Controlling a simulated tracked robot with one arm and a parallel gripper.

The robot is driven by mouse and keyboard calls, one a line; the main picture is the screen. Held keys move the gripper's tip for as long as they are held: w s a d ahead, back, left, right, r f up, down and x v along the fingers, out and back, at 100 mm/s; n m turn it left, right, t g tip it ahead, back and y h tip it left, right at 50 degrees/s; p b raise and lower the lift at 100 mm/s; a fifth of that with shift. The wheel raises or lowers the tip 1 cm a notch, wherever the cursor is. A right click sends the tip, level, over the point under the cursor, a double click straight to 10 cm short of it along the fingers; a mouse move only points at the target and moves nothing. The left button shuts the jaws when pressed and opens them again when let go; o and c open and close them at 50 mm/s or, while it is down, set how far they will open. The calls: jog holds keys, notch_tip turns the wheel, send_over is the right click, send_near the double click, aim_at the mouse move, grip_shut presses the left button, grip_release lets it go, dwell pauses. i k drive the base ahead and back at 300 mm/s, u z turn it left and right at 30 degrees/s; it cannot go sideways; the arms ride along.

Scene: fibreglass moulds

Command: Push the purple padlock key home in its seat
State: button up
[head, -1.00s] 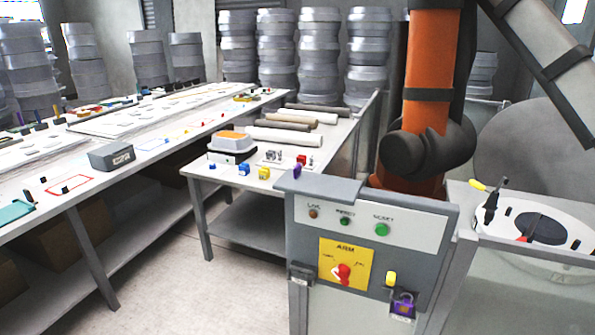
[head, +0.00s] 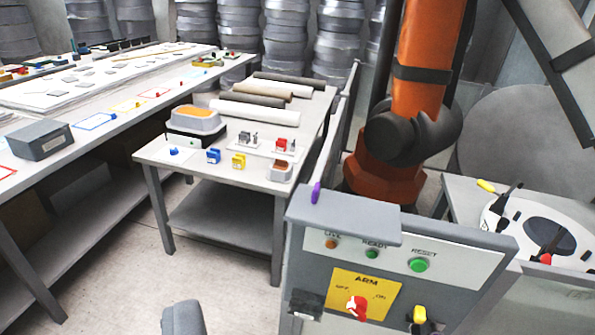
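The purple key (head: 315,192) stands upright on the top ledge of the grey control panel (head: 450,240), near its left end. I cannot make out its seat or whether the key is fully down. A grey rounded piece (head: 183,318), probably part of my gripper, pokes up at the bottom edge, left of the panel and apart from the key. Its fingertips are not clear, so opening cannot be judged.
The panel carries a red ARM switch (head: 357,307) and a green reset button (head: 419,265). Behind it stand a small grey table (head: 225,165) with coloured padlocks and an orange robot arm (head: 420,95). Floor (head: 125,265) left of the panel is clear.

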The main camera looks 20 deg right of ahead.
aim_at(316, 191)
jog(key=z, duration=0.45)
jog(key=i, duration=0.85)
jog(key=z, duration=0.7)
